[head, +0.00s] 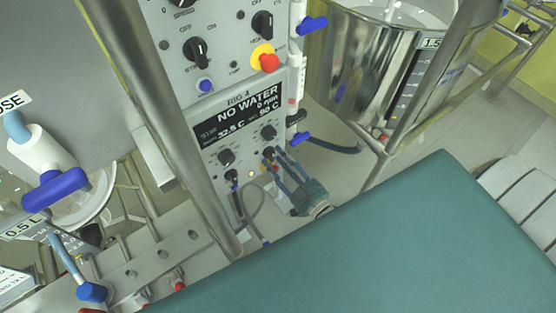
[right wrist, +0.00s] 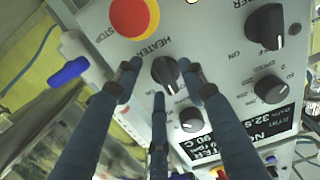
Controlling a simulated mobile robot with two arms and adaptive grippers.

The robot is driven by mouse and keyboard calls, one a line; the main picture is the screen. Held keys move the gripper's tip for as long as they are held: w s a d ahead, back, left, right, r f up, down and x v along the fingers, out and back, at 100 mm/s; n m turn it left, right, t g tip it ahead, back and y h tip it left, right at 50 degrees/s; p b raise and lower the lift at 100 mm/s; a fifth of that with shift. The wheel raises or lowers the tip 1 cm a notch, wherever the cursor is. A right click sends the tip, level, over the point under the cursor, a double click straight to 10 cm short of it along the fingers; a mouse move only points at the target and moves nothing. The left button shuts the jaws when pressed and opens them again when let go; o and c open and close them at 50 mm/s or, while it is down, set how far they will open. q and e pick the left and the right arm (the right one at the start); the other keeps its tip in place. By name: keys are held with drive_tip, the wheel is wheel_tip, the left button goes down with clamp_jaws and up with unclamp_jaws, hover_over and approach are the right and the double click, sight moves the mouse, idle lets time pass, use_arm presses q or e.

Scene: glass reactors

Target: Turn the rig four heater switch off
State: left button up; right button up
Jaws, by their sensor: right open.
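The rig four control panel (head: 243,100) is in the middle of the head view, under a "RIG 4" label. Its display reads "NO WATER", 0 rpm, 32.5 C. In the right wrist view the heater switch (right wrist: 165,72) is a black knob beside the word "HEATER". My right gripper (right wrist: 160,82) is open, with its fingers spread around this knob; I cannot tell if they touch it. In the head view the right gripper (head: 278,160) is at the right side of the lower panel, partly hiding the knob. The switch's setting is unclear. My left gripper is not in view.
A red stop button (right wrist: 134,14) sits close to the heater switch. Another black switch (right wrist: 265,27) and two dials (right wrist: 191,120) are nearby. A similar panel is above. A metal post (head: 165,110) stands left of the panel, a steel vessel (head: 365,65) to its right.

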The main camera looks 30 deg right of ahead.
drive_tip(key=s+d, duration=0.1)
drive_tip(key=s, duration=1.1)
drive_tip(key=shift+d, duration=0.35)
